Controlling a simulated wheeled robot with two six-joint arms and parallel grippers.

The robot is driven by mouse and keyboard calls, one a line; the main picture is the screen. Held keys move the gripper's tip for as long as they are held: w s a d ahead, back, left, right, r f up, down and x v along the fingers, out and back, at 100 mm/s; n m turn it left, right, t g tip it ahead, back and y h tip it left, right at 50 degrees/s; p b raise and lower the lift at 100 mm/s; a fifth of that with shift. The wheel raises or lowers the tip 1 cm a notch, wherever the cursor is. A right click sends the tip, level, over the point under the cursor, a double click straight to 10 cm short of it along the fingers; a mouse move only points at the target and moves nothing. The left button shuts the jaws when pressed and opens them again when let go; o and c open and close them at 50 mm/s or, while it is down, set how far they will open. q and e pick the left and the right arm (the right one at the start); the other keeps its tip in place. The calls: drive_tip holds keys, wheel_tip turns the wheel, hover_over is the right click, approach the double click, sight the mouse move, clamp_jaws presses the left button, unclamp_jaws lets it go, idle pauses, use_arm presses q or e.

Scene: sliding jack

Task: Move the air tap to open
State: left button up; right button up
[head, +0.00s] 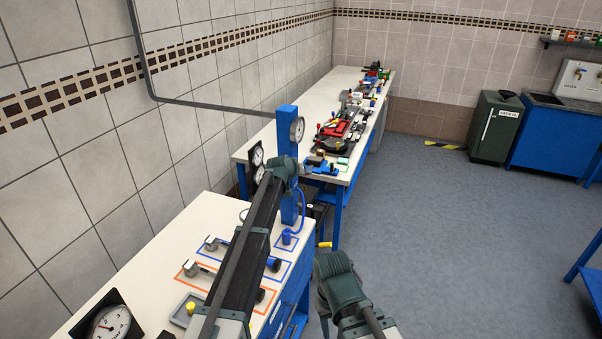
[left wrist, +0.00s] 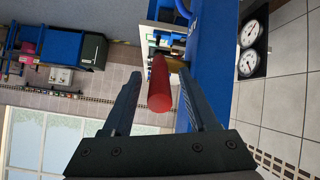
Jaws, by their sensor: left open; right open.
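In the left wrist view a red cylindrical handle (left wrist: 160,92), likely the air tap's lever, points towards the camera. My left gripper (left wrist: 157,78) is open, with a finger on each side of the handle and visible gaps. A brassy part (left wrist: 176,64) shows behind the right finger, beside the blue post (left wrist: 213,70). In the head view the blue post (head: 288,130) stands at the bench end; my left arm crosses in front of it and its gripper and the tap are hidden. My right arm shows at lower middle, its fingers not clearly made out.
Gauges (head: 297,130) are fixed on the post. The near bench (head: 215,212) carries outlined spots, small fittings and a dial gauge (head: 112,325). A second bench (head: 258,137) with tools stands behind. The floor to the right (head: 450,220) is clear.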

use_arm(q)
drive_tip(key=p+v, duration=0.8)
drive_tip(key=v, duration=0.6)
drive_tip(key=shift+f, duration=0.15)
